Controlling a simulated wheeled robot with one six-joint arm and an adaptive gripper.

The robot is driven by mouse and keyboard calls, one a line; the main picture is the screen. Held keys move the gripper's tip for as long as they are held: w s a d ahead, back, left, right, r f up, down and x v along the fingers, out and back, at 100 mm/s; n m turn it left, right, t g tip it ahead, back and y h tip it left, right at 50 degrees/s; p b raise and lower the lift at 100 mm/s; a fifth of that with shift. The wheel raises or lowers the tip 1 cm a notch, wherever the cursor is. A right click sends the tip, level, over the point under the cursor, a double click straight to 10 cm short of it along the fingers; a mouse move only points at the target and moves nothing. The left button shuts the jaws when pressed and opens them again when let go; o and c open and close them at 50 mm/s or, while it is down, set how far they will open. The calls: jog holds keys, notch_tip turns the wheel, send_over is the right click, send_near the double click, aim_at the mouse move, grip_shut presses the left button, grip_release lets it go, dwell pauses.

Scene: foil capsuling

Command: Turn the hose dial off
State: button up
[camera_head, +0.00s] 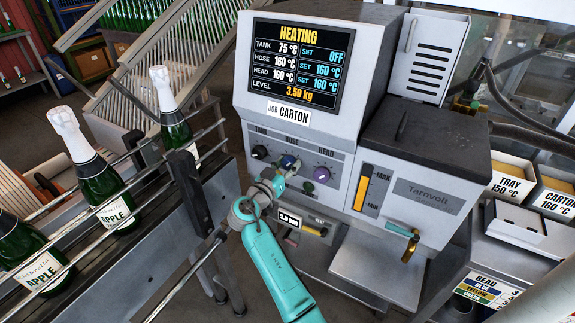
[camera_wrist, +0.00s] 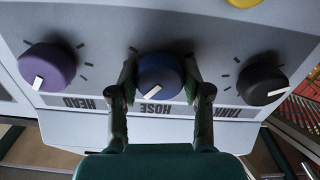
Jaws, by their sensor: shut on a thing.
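The blue hose dial (camera_wrist: 161,77) is the middle of three dials on the machine's front panel. In the wrist view my gripper (camera_wrist: 160,88) has one finger on each side of it and is shut on it. The dial's white pointer mark faces down and left in that upside-down view. In the head view the hose dial (camera_head: 288,162) is partly hidden by my gripper (camera_head: 279,176). The display (camera_head: 297,65) reads HEATING, with tank set OFF, and hose and head set 160 °C.
The black tank dial (camera_wrist: 262,83) and the purple head dial (camera_wrist: 47,67) sit close on either side. A conveyor rail with foil-topped bottles (camera_head: 104,188) runs at the left. A level gauge (camera_head: 371,190) and a brass tap (camera_head: 410,245) are on the machine's right part.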

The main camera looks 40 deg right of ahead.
jog(key=n, duration=0.3)
jog(key=shift+n, duration=0.3)
jog(key=n, duration=0.3)
jog(key=shift+n, duration=0.4)
jog(key=n, duration=0.4)
jog(key=shift+w, duration=0.1)
jog(key=n, duration=0.8)
jog(key=shift+a+f+n, duration=0.1)
jog(key=shift+n, duration=0.2)
jog(key=n, duration=0.3)
jog(key=shift+n, duration=0.4)
jog(key=n, duration=0.4)
jog(key=shift+n, duration=1.7)
jog(key=shift+f, duration=0.1)
